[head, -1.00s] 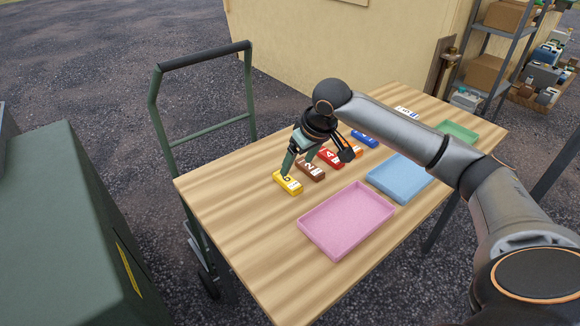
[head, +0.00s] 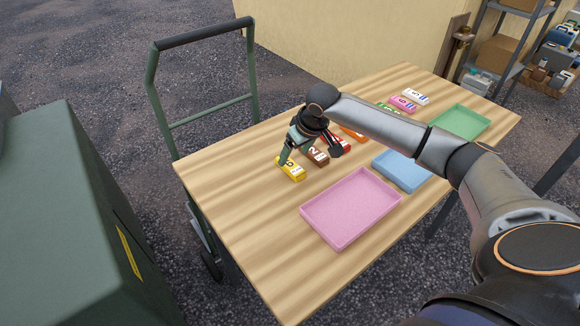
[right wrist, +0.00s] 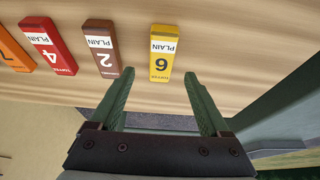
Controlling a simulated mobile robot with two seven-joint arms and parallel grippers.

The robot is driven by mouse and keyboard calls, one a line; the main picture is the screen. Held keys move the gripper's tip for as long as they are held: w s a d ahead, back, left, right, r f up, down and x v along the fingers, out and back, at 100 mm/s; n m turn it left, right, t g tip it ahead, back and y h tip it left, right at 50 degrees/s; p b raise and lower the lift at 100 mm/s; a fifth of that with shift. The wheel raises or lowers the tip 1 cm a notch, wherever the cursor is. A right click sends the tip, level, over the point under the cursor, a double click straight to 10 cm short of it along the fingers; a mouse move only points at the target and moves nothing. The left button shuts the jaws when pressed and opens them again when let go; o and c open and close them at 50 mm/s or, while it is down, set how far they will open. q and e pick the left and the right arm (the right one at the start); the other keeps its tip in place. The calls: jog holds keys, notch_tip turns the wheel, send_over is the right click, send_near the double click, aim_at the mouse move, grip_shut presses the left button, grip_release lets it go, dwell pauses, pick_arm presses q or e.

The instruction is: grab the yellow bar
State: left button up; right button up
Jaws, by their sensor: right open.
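The yellow bar (head: 291,170), marked 6 in the right wrist view (right wrist: 162,52), lies flat at the near left end of a row of bars on the wooden table. My right gripper (head: 309,156) is over this end of the row. In the right wrist view, its two green fingers (right wrist: 155,74) are apart with nothing between them. The yellow bar lies just beyond the tips, within the gap and nearer the right finger. The left fingertip is close to the brown bar (right wrist: 102,48). My left gripper is not in view.
The red bar (right wrist: 49,46) and orange bar (right wrist: 13,50) continue the row. Pink (head: 350,208), blue (head: 402,171) and green (head: 461,122) trays stand right of it. A green hand cart (head: 205,125) stands by the table's left edge. The table's near left is clear.

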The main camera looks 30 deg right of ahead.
aim_at(291, 165)
jog(key=x, duration=0.4)
jog(key=shift+s+a+f, duration=0.1)
jog(key=shift+f, duration=0.15)
jog(key=shift+f+p, duration=0.25)
jog(key=shift+p, duration=0.1)
dwell(0.3)
jog(key=shift+s, duration=0.1)
grip_shut()
dwell(0.4)
